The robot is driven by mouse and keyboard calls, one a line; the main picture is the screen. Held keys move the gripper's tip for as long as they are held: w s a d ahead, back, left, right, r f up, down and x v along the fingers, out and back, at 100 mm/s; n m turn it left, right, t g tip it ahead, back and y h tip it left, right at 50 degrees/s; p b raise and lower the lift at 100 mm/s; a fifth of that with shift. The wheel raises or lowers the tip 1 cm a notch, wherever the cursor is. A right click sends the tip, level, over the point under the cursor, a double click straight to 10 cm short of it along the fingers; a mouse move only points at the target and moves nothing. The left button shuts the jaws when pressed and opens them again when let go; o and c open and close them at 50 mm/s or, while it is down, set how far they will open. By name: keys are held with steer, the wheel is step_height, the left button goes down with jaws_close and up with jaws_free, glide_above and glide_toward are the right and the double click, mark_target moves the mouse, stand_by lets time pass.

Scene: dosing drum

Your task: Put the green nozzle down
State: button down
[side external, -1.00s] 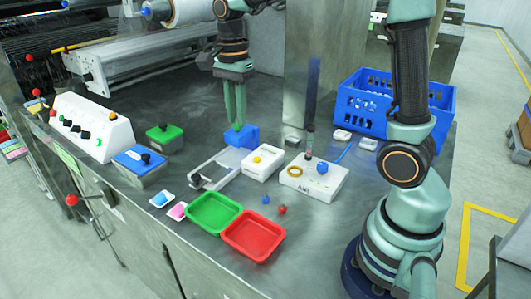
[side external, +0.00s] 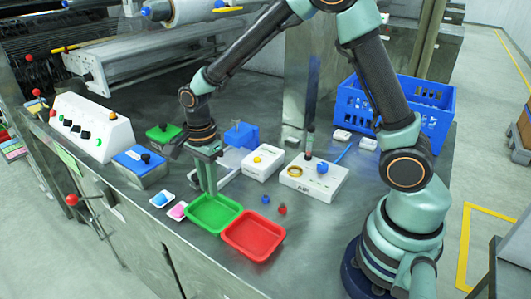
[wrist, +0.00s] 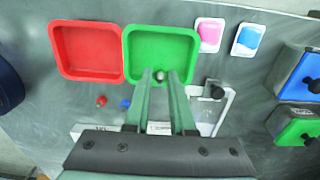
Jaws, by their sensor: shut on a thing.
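My gripper (side external: 211,190) points down over the back left part of the green tray (side external: 222,224). In the wrist view its two fingers (wrist: 160,78) are shut on a small rounded piece (wrist: 160,75), the nozzle as far as I can tell. Only its greyish tip shows, and I see no green on it. The fingers hide the rest. The green tray also shows in the wrist view (wrist: 136,36), empty apart from what the fingers cover. I cannot tell whether the nozzle touches the tray floor.
A red tray (side external: 253,234) adjoins the green one. A blue block (side external: 243,136), a white box with a yellow button (side external: 262,163) and a wider white box (side external: 318,178) stand behind. A blue crate (side external: 430,118) is at right.

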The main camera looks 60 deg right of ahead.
mark_target(208, 193)
steer(key=shift+f, duration=3.5)
steer(key=c, duration=0.8)
jaws_free()
steer(key=shift+f, duration=0.1)
steer(key=shift+o, duration=0.2)
steer(key=r, duration=1.2)
steer(key=shift+s+a+r, duration=0.1)
steer(key=shift+a, duration=0.2)
steer(key=s+d+r+n+t, duration=0.5)
steer(key=s+d+r+n, duration=0.3)
steer(key=n, duration=1)
steer(key=shift+s+r+t, duration=0.3)
steer(key=shift+s+r, duration=1.3)
steer(key=shift+s, duration=0.35)
